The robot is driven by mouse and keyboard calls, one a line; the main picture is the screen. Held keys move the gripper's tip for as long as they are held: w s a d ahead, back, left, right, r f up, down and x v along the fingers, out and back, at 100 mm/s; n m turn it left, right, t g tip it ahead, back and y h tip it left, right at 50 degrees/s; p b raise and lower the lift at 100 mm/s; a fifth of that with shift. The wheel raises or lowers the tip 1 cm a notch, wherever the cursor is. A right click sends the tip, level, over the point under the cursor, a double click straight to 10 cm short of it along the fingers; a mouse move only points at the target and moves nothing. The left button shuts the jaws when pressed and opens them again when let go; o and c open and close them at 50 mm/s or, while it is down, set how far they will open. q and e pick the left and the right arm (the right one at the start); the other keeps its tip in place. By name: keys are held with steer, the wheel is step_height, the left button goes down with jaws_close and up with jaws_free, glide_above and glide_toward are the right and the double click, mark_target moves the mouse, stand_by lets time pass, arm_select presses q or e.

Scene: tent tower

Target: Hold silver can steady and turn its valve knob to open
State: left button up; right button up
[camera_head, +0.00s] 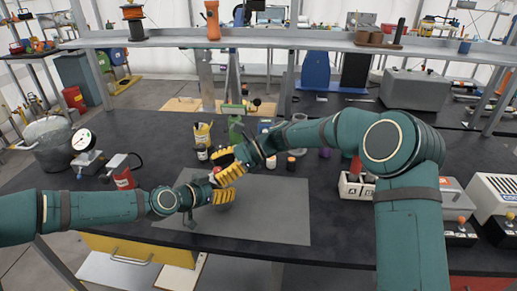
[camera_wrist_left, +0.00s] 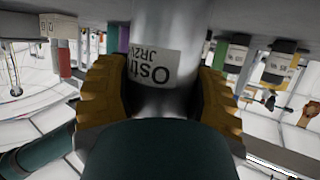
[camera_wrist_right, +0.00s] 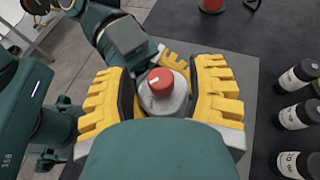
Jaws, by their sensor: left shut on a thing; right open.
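The silver can (camera_wrist_left: 160,35) with a printed label stands between the yellow fingers of my left gripper (camera_wrist_left: 158,100), which is shut on its body. The can's red valve knob (camera_wrist_right: 160,82) has a pale mark and sits on top of the silver can in the right wrist view. My right gripper (camera_wrist_right: 165,95) is open, with its yellow fingers on either side of the knob, and gaps show between fingers and knob. In the head view the right gripper (camera_head: 228,165) is above the left gripper (camera_head: 213,194), and together they hide most of the can.
A grey mat (camera_head: 270,205) lies on the dark table (camera_head: 120,125). Several dark bottles (camera_wrist_right: 295,112) stand to the right in the right wrist view. A white crate (camera_head: 355,190) stands right of the mat. The mat's right part is clear.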

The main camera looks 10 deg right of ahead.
steer(key=v, duration=1.2)
steer(key=shift+r, duration=0.1)
step_height(320, 180, up, 7)
steer(key=n+t+h, duration=0.1)
steer(key=n+h, duration=0.6)
steer(key=h, duration=0.6)
glide_above(219, 169)
steer(key=shift+t, duration=0.3)
steer(key=f, duration=1.1)
steer(key=shift+a+f, duration=0.2)
steer(key=shift+o, duration=0.2)
jaws_close()
